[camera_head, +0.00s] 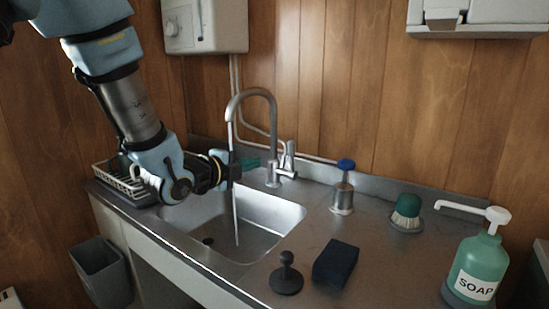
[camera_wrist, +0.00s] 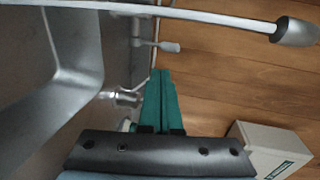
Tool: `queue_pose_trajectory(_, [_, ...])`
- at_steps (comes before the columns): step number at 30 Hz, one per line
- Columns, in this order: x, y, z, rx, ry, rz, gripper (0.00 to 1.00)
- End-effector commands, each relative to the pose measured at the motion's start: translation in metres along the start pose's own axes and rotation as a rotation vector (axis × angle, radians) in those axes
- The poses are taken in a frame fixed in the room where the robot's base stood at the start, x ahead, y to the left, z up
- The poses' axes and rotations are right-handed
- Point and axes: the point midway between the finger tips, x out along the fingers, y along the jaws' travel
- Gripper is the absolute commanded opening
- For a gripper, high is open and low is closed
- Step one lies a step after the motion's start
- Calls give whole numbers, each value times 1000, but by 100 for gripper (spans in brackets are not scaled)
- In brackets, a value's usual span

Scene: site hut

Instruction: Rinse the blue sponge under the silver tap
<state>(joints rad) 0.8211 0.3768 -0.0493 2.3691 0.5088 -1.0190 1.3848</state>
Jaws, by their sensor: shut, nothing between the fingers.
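The blue sponge (camera_head: 335,262), a dark navy block, lies on the counter to the right of the sink, away from my gripper. The silver tap (camera_head: 272,140) arches over the sink (camera_head: 270,212), and a thin stream of water runs from its spout into the basin. My gripper (camera_head: 252,162) is beside the stream, just below the spout, with its teal fingers pointing toward the wall. In the wrist view the fingers (camera_wrist: 163,75) are shut together and empty. The tap's spout end (camera_wrist: 295,31) and the stream cross the top of that view. The sponge is not in the wrist view.
A black stopper (camera_head: 286,276) stands left of the sponge. A blue-topped metal dispenser (camera_head: 343,190), a green brush (camera_head: 406,212) and a soap bottle (camera_head: 478,262) stand to the right. A dish rack (camera_head: 122,180) is left of the sink. A wall box (camera_head: 205,25) hangs above.

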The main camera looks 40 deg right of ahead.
Motion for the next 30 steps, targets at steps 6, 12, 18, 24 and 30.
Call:
queue_pose_trajectory(6, [21,-4,-4,14,12,-10,0])
queue_pose_trajectory(12, [60,-6,-4,12,10,-9,0])
queue_pose_trajectory(18, [100,-6,-4,11,9,-9,0])
queue_pose_trajectory(24, [127,-14,-4,11,8,-9,0])
queue_pose_trajectory(30, [138,-16,-4,11,7,-8,0])
